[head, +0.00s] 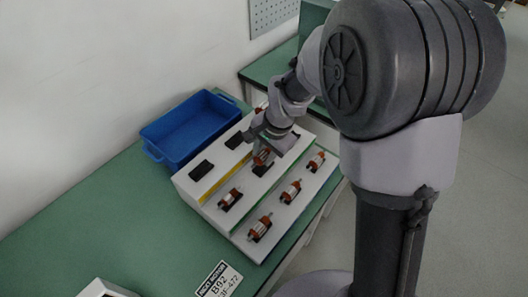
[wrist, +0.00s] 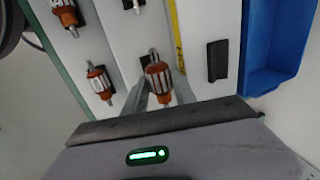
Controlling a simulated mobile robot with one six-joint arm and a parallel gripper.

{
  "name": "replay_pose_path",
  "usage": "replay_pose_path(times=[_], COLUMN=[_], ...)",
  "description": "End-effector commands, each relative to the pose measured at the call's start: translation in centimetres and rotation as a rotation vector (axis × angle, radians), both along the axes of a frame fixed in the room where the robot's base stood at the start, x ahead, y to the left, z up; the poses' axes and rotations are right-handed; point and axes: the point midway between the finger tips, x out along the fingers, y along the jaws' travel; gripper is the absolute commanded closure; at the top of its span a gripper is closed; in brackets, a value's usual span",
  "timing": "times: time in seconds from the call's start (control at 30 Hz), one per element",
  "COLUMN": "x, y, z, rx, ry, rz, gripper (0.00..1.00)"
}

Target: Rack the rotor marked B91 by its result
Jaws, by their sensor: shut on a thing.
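My gripper (wrist: 155,97) is shut on an orange and silver rotor (wrist: 158,84), which is at the middle step of the white stepped rack (head: 182,186). The held rotor also shows in the head view (head: 263,156), partly behind the gripper, with a black cradle (head: 262,170) by it. I cannot tell whether it rests in that cradle or is just above it. No mark is readable on it. Another rotor (head: 230,197) lies on the same step. A card (head: 218,281) at the front appears to read B92.
The lower step holds rotors (head: 260,228), (head: 291,190) and (head: 316,160). The upper step has empty black cradles (head: 201,170) and (head: 235,141), and an orange part (head: 262,106) shows behind my wrist. A blue bin (head: 188,127) stands behind the rack. The green table (head: 125,225) is clear at left.

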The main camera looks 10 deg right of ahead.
Motion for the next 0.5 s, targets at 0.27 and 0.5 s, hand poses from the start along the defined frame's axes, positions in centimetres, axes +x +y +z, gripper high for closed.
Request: replay_pose_path(times=[0.27, 0.5], x=[-0.02, -0.02], y=[0.0, 0.01], z=[-0.76, -1.01], rx=[0.0, 0.0], ry=[0.0, 0.0], rz=[0.0, 0.0], gripper=[1.0, 1.0])
